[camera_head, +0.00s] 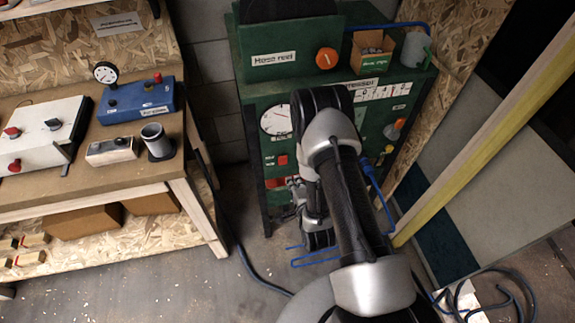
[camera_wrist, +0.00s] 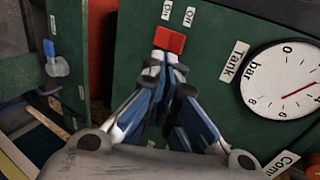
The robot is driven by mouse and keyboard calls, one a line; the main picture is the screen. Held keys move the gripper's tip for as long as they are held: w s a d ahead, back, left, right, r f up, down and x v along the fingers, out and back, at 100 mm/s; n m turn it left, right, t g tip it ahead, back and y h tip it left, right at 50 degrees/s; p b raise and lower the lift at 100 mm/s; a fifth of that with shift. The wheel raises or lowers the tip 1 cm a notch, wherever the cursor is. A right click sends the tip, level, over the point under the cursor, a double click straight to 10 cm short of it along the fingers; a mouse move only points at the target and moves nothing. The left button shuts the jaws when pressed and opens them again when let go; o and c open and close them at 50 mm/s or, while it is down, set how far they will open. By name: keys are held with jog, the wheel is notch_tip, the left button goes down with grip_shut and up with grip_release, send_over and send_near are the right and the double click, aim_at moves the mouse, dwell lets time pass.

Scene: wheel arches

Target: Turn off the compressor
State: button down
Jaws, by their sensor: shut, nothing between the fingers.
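The compressor (camera_head: 250,98) is a dark green cabinet in the middle of the head view. Its red switch (camera_head: 282,160) sits below a round gauge. In the wrist view the red switch (camera_wrist: 169,40) has small labels reading On and Off above it, and the Tank gauge (camera_wrist: 283,90) is to its right. My gripper (camera_wrist: 165,62) is shut and empty, with its blue and white fingertips right at the lower edge of the switch. I cannot tell whether they touch it. In the head view my arm hides much of the compressor front.
An orange knob (camera_head: 327,58) and an open box (camera_head: 372,52) are on the upper part. A workbench (camera_head: 30,188) with a blue gauge box (camera_head: 137,101) stands at the left. A yellow-edged beam (camera_head: 480,130) slants at the right. Hoses (camera_head: 505,290) lie on the floor.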

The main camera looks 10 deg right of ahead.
aim_at(285, 159)
jog(key=b+x, duration=0.1)
jog(key=x, duration=0.2)
jog(key=r+b+x, duration=0.1)
jog(key=x, duration=0.2)
jog(key=w+r+x, duration=0.1)
jog(key=x, duration=0.2)
jog(key=shift+w+f+b, duration=0.1)
jog(key=shift+f+b, duration=0.05)
jog(key=shift+b, duration=0.25)
